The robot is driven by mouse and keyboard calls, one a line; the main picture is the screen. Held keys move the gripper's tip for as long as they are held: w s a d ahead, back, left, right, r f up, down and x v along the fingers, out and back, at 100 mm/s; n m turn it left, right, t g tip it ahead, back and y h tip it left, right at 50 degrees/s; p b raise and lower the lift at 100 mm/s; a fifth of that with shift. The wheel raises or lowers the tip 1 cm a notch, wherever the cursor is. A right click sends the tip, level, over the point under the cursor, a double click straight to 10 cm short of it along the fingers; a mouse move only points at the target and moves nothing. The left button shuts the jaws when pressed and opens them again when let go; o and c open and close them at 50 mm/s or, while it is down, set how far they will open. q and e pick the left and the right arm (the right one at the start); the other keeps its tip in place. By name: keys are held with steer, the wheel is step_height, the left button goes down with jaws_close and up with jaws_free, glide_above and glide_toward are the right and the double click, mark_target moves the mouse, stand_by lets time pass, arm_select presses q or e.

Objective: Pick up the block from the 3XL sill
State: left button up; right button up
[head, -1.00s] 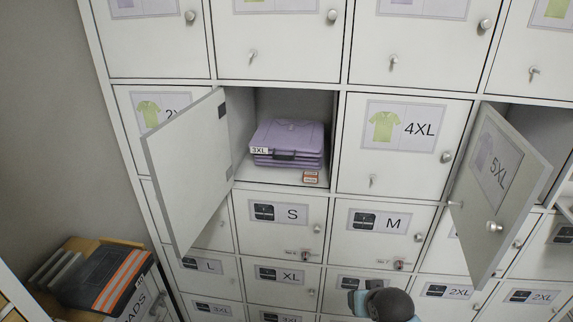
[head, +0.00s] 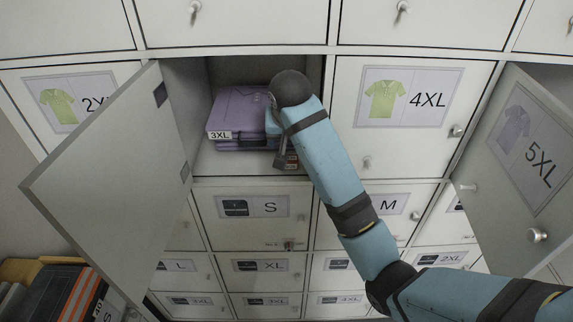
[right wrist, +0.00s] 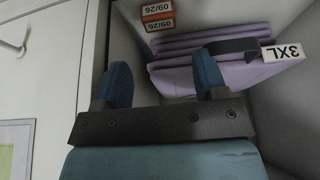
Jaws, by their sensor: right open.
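The block (head: 291,160) is small, orange and white, and sits on the sill of the open 3XL compartment (head: 208,165), at its front right. In the right wrist view the block (right wrist: 158,15) shows at the top, marked 09/26, beyond the fingertips. My right gripper (head: 280,150) is at the compartment mouth, beside the block; in the wrist view its two blue fingers (right wrist: 162,78) are apart with nothing between them. My left gripper is not in view.
Folded purple shirts (head: 238,112) with a 3XL tag (head: 220,135) fill the compartment left of the block. Its open door (head: 110,185) swings out on the left. The 5XL door (head: 520,170) stands open at right. The 4XL door (head: 400,140) is shut.

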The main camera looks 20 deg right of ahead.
steer(key=p, duration=0.2)
glide_above(289, 160)
steer(key=s, duration=0.2)
steer(key=f, duration=0.2)
steer(key=a+f, duration=0.1)
steer(key=f, duration=0.1)
steer(key=shift+f, duration=0.4)
steer(key=shift+w+f, duration=0.1)
steer(key=shift+f, duration=0.3)
steer(key=shift+w+d+f, duration=0.15)
steer(key=shift+d+f, duration=0.05)
steer(key=shift+f, duration=0.1)
steer(key=p+x, duration=0.1)
steer(key=x, duration=0.2)
steer(key=shift+w+d+f, duration=0.2)
steer(key=shift+w+f, duration=0.2)
steer(key=shift+f, duration=0.25)
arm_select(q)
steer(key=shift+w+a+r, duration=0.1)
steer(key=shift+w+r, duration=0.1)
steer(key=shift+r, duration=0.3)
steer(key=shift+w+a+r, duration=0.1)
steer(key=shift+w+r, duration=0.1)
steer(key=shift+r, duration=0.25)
arm_select(e)
steer(key=c, duration=0.7)
